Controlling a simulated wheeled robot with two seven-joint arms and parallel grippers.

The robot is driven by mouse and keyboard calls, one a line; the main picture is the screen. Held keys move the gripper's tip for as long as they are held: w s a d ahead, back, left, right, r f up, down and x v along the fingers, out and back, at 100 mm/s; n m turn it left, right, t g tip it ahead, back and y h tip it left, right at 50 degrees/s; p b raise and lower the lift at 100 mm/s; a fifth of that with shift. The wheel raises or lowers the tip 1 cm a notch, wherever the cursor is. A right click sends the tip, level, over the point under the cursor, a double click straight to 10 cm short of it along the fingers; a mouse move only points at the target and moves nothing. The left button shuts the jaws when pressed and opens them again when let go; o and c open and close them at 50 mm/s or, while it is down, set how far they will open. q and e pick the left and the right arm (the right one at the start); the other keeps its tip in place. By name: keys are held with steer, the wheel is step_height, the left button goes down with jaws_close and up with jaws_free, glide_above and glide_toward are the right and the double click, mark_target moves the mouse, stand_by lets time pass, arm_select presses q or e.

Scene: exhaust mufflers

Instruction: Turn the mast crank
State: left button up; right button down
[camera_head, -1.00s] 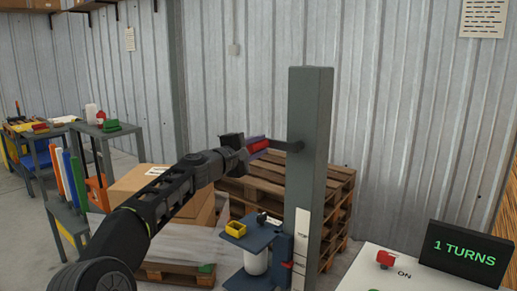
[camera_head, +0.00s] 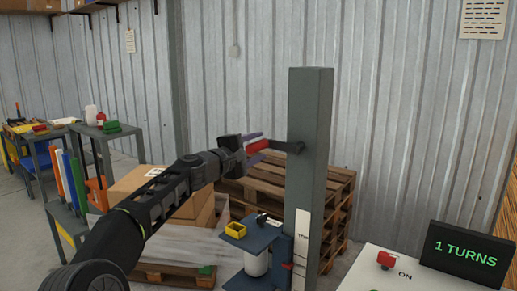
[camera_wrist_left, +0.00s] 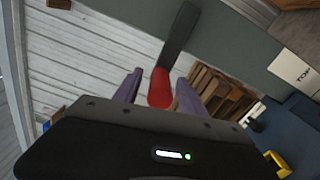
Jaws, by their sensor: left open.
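The mast (camera_head: 309,150) is a tall grey-green post right of centre in the head view. Its crank has a dark arm (camera_head: 287,147) on the mast's left side and a red handle (camera_head: 258,146). My left gripper (camera_head: 256,146) is open, with its purple fingers on either side of the red handle. In the left wrist view the red handle (camera_wrist_left: 160,88) lies between the two spread fingers (camera_wrist_left: 157,92), with a gap visible on each side. The dark crank arm (camera_wrist_left: 179,38) runs up from it. My right gripper is not in view.
A display (camera_head: 465,252) reads "1 TURNS" beside a red switch (camera_head: 386,259) on a white panel. Wooden pallets (camera_head: 340,190) and cardboard boxes (camera_head: 140,183) stand behind.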

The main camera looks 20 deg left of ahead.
arm_select(q)
steer(key=b+v, duration=0.3)
steer(key=v, duration=0.4)
steer(key=shift+d, duration=0.1)
